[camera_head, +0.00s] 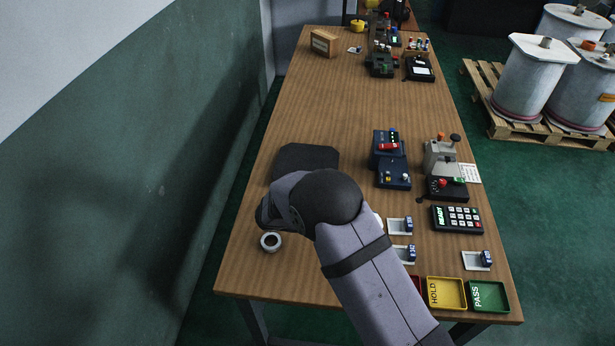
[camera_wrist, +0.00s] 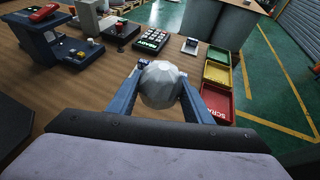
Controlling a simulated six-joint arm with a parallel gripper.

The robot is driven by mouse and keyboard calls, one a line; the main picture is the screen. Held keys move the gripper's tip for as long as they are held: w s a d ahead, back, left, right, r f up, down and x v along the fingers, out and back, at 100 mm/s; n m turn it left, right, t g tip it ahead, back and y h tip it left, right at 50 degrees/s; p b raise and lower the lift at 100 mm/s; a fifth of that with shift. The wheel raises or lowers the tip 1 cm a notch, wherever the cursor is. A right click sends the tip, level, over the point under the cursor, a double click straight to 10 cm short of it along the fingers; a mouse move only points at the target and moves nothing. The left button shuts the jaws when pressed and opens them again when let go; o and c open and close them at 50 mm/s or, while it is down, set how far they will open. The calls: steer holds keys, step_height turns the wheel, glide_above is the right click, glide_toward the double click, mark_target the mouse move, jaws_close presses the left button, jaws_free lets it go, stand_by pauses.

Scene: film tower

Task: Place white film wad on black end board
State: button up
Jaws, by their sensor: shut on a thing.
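The white film wad (camera_wrist: 162,86) is a faceted, roughly round lump. My gripper (camera_wrist: 160,76) is shut on it, with one blue finger on each side, and the wad looks clear of the table. In the head view my arm hides the gripper and most or all of the wad. A flat black board with cut corners, which looks like the black end board (camera_head: 306,160), lies on the table left of the middle, partly behind my arm. Its visible part is bare. A dark flat shape at the left edge of the wrist view (camera_wrist: 12,125) seems to be the same board.
Navy devices (camera_head: 389,157), a grey press (camera_head: 440,157) and a keypad (camera_head: 457,218) stand right of the board. Red, yellow (camera_head: 446,293) and green (camera_head: 488,297) trays line the near edge. The table's middle is clear.

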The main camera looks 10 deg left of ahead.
steer(key=w+r+n+t+y+b, duration=0.1)
steer(key=w+r+n+t+b, duration=0.15)
steer(key=w, duration=0.95)
step_height(320, 180, up, 5)
steer(key=n+t+y, duration=0.7)
steer(key=n+y, duration=0.4)
steer(key=n, duration=0.1)
glide_above(305, 165)
steer(key=s+d, duration=0.1)
steer(key=s, duration=0.2)
steer(key=shift+a+f+y, duration=0.2)
steer(key=shift+a+y, duration=0.05)
steer(key=shift+y, duration=0.25)
steer(key=shift+f, duration=5)
steer(key=shift+f, duration=0.2)
steer(key=o, duration=1)
